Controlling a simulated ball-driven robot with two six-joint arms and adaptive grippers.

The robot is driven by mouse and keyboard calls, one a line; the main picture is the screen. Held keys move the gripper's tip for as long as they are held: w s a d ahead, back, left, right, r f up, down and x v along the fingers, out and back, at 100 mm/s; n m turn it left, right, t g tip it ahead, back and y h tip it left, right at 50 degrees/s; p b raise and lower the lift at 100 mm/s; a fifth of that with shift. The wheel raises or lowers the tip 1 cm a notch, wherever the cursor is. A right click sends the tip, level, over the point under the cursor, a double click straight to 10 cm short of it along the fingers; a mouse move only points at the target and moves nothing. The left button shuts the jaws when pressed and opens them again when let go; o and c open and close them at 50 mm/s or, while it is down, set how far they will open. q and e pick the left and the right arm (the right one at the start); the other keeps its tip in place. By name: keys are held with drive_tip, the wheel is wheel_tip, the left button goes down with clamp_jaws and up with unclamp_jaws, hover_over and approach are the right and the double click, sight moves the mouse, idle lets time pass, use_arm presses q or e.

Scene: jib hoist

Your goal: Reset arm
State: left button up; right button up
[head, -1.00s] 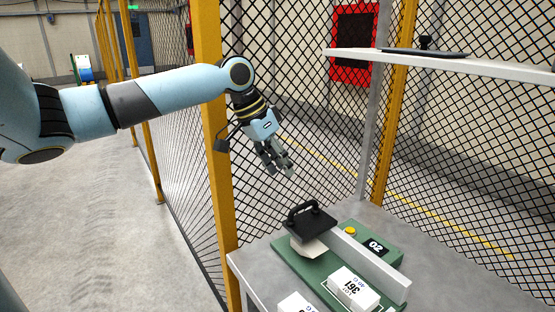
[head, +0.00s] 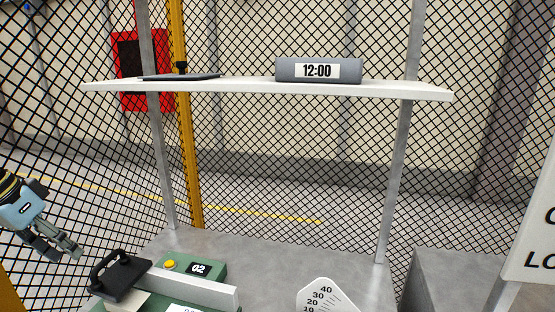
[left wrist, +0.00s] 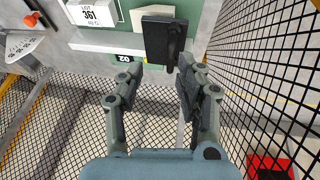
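My left gripper (head: 72,248) is at the left edge of the head view, in the air above and left of a black plate with a handle (head: 122,274). In the left wrist view its two fingers stand apart with nothing between them, and the black handled piece (left wrist: 165,38) lies beyond the fingertips. That piece sits on a green device (head: 215,272) with a yellow button (head: 170,264) and an "02" label. A white box (left wrist: 92,14) marked LOT 361 is beside it. My right gripper is not in view. No jib arm can be made out.
A white shelf (head: 250,88) holds a 12:00 clock (head: 318,71) and a dark flat object (head: 180,77). A fan-shaped scale (head: 330,297) stands at the front; an orange knob (left wrist: 31,19) shows by it. Wire mesh fencing surrounds the grey table (head: 270,255). A sign (head: 533,235) is at right.

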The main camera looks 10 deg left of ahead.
use_arm(q)
drive_tip(key=s+d+f+m, duration=0.2)
drive_tip(key=s+d+f, duration=0.7)
drive_tip(key=d, duration=0.4)
drive_tip(key=s+d+r+n+y, duration=0.2)
drive_tip(key=s+d+r+y, duration=0.15)
drive_tip(key=s, duration=0.75)
wheel_tip(320, 180, down, 30)
drive_tip(key=s+a+g+b, duration=0.2)
drive_tip(key=b, duration=0.3)
drive_tip(key=s+f+g+b, duration=0.1)
drive_tip(key=s+f+b, duration=0.3)
drive_tip(key=s+f, duration=1.4)
wheel_tip(320, 180, down, 4)
drive_tip(key=shift+s+a+n, duration=0.3)
drive_tip(key=shift+a+n, duration=0.1)
drive_tip(key=shift+a, duration=0.05)
drive_tip(key=shift+b, duration=0.3)
